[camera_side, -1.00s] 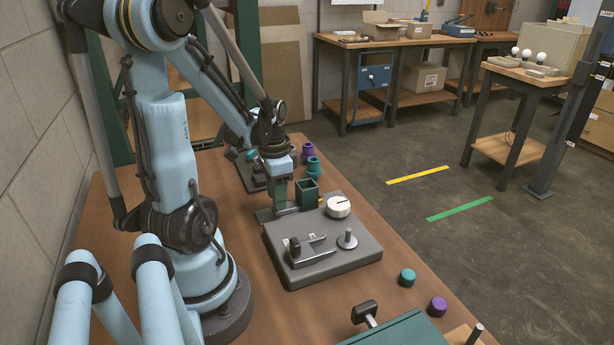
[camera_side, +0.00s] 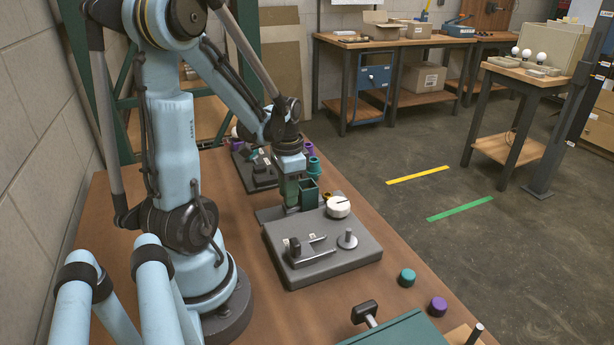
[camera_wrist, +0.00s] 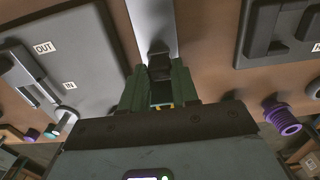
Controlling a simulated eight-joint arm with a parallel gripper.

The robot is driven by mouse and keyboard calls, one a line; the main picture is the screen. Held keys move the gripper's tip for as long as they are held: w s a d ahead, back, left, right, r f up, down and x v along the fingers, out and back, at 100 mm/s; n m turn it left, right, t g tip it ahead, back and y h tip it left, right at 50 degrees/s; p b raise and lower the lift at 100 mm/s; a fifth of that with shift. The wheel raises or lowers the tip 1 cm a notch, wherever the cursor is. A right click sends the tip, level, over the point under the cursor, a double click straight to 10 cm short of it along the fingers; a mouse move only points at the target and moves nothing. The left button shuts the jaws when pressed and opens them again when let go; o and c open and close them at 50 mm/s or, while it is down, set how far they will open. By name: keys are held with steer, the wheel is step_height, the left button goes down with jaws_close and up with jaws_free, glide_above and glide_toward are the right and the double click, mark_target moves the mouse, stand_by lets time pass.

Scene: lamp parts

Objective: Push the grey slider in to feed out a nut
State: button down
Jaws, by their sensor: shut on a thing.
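In the wrist view a dark block (camera_wrist: 159,66) shows between the green fingers, at the end of a light grey strip (camera_wrist: 150,25).
Another dark plate with teal and purple parts (camera_side: 313,164) is behind. A teal piece (camera_side: 407,277) and a purple piece (camera_side: 438,306) stand near the table edge.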

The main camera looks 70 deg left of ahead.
steer(key=c, duration=0.8)
jaws_free()
steer(key=shift+w, duration=0.15)
steer(key=shift+c, duration=0.2)
steer(key=shift+r, duration=0.1)
step_height(320, 180, up, 12)
steer(key=w+d+f+t, duration=0.1)
steer(key=w+d+t, duration=0.2)
steer(key=d, duration=0.7)
steer(key=w+d+t, duration=0.3)
steer(key=d+t, duration=0.1)
steer(key=d, duration=0.6)
steer(key=shift+w+f, duration=0.15)
steer(key=shift+f, duration=0.2)
